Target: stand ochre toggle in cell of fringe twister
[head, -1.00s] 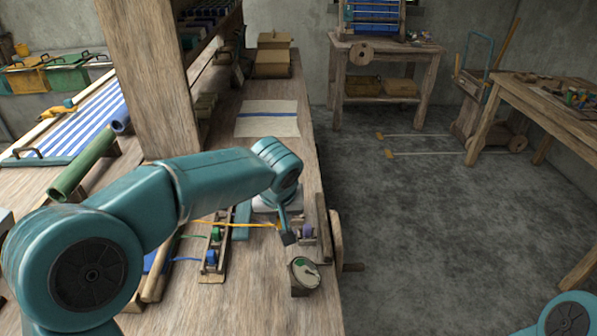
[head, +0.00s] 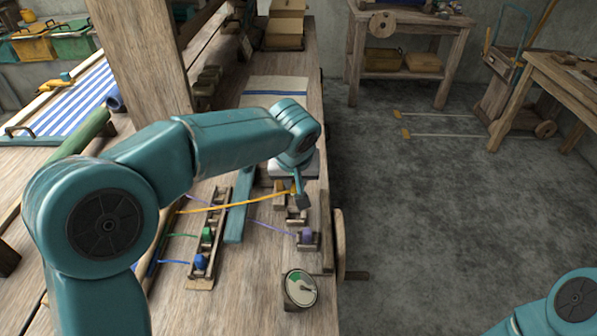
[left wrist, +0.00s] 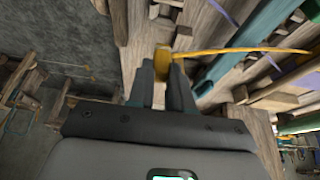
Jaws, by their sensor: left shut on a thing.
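My left gripper (head: 301,197) is shut on the ochre toggle (left wrist: 162,54), which shows between its fingertips in the left wrist view. A yellow-ochre cord (head: 235,204) runs left from the toggle. In the head view the gripper is over the far part of the fringe twister (head: 327,232), at the bench's right edge. A purple toggle (head: 307,235) stands in the twister's near cell, with a purple cord running left. The gripper partly hides the twister's far cell, and I cannot tell whether the ochre toggle touches it. My right gripper is not in view.
A wooden rack (head: 206,262) left of the twister holds green (head: 207,234) and blue (head: 200,261) toggles with cords. A round dial (head: 300,288) stands nearer. A crank wheel (head: 339,243) projects beyond the bench edge. A teal bar (head: 238,208) lies between rack and twister.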

